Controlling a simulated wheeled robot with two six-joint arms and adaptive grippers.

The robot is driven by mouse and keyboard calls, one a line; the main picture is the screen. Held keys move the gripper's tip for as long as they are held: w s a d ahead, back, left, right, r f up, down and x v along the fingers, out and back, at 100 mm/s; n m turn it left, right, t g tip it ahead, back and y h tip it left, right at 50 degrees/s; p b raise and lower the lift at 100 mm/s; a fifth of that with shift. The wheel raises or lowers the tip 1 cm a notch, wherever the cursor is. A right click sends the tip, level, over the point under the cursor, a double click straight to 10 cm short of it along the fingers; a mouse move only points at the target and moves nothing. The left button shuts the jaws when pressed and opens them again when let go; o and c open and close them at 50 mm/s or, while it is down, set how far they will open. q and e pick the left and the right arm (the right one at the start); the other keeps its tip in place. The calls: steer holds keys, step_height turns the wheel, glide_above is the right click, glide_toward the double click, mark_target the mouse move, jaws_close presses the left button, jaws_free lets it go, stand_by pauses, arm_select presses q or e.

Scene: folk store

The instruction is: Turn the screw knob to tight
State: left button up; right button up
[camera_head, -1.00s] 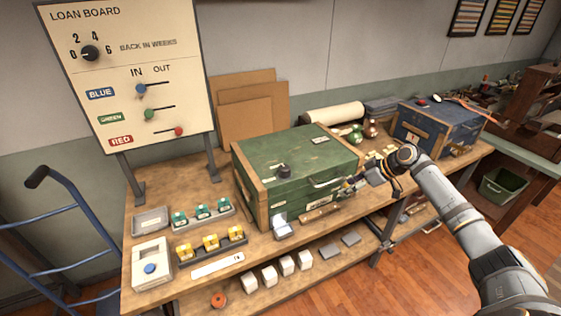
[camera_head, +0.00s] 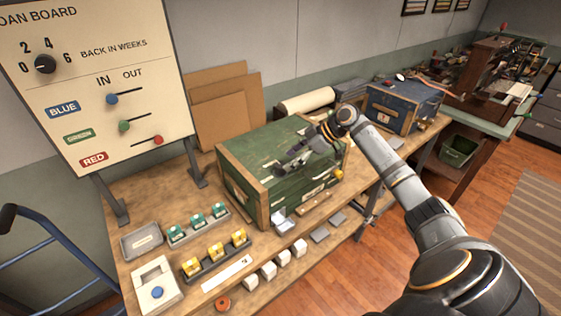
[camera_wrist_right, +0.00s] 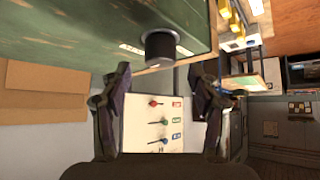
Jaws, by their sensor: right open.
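The green chest (camera_head: 240,160) with wooden edges stands on the workbench. A dark round knob (camera_wrist_right: 160,47) sticks out of its green top in the right wrist view. The knob lies above the gap between the fingertips in that picture, apart from both. My left gripper is not in view.
The loan board (camera_head: 95,80) with its own dial stands at the left. Padlock racks and a grey tray (camera_head: 142,241) lie in front of it. A blue chest (camera_head: 400,108) stands farther right. A blue hand truck (camera_head: 40,235) is at the left edge.

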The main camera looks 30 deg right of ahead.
mark_target(281, 164)
steer(key=w+a+f, duration=0.2)
steer(key=shift+a+p, duration=0.35)
steer(key=shift+p, duration=0.05)
steer(key=shift+w+a+f, duration=0.15)
steer(key=shift+f, duration=0.6)
steer(key=shift+c, duration=0.9)
steer(key=c, duration=1)
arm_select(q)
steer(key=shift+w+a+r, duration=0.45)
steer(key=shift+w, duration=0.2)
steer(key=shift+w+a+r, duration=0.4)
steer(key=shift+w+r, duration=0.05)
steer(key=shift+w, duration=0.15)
